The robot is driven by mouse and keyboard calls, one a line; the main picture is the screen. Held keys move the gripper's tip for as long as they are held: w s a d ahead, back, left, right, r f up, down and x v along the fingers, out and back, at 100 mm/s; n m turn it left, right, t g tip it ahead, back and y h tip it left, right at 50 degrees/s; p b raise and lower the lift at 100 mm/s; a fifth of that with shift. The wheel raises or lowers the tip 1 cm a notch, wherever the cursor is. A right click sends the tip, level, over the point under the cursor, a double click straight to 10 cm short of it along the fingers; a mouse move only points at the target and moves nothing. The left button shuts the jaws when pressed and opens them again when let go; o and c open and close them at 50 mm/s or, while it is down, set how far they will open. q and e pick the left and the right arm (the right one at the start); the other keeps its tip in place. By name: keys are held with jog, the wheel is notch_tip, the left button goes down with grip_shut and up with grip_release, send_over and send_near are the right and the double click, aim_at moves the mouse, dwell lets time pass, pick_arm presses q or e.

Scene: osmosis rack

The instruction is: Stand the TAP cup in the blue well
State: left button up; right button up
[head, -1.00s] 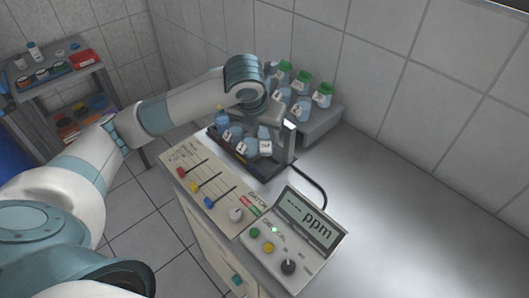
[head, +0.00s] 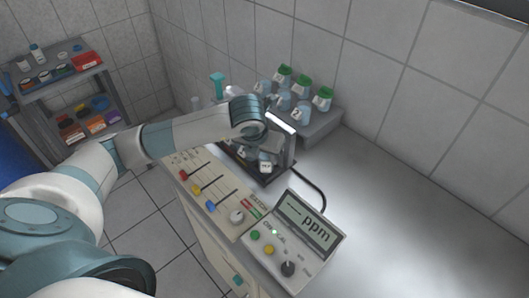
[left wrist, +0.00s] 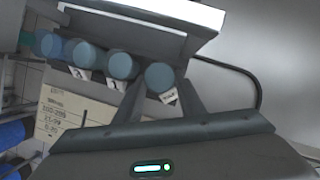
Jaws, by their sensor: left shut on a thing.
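The TAP cup, a small blue-grey cup with a white label, shows in the head view (head: 266,166) at the near right end of the dark rack (head: 268,182). My left gripper (head: 254,155) is over that end of the rack, its fingers mostly hidden by the wrist. In the left wrist view, my left gripper (left wrist: 163,84) is shut on the rightmost cup (left wrist: 160,76), which has a white label at its side. This appears to be the TAP cup; its label is not readable there. I cannot make out the blue well. My right gripper is not in view.
Other cups (left wrist: 122,65) stand in a row to the left. Green-lidded jars (head: 322,98) stand on a grey step. A slider panel (head: 205,190) and ppm meter (head: 310,222) lie in front. The right counter is clear.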

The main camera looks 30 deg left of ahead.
pick_arm(q)
jog(key=shift+f, duration=0.15)
jog(key=o, duration=1.1)
jog(key=shift+r, duration=0.2)
jog(key=shift+s+r, duration=0.1)
jog(key=shift+r, duration=0.15)
jog(key=b+v, duration=0.2)
jog(key=v, duration=0.9)
jog(key=shift+r+b, duration=0.15)
jog(key=shift+b, duration=0.25)
jog(key=shift+s, duration=0.1)
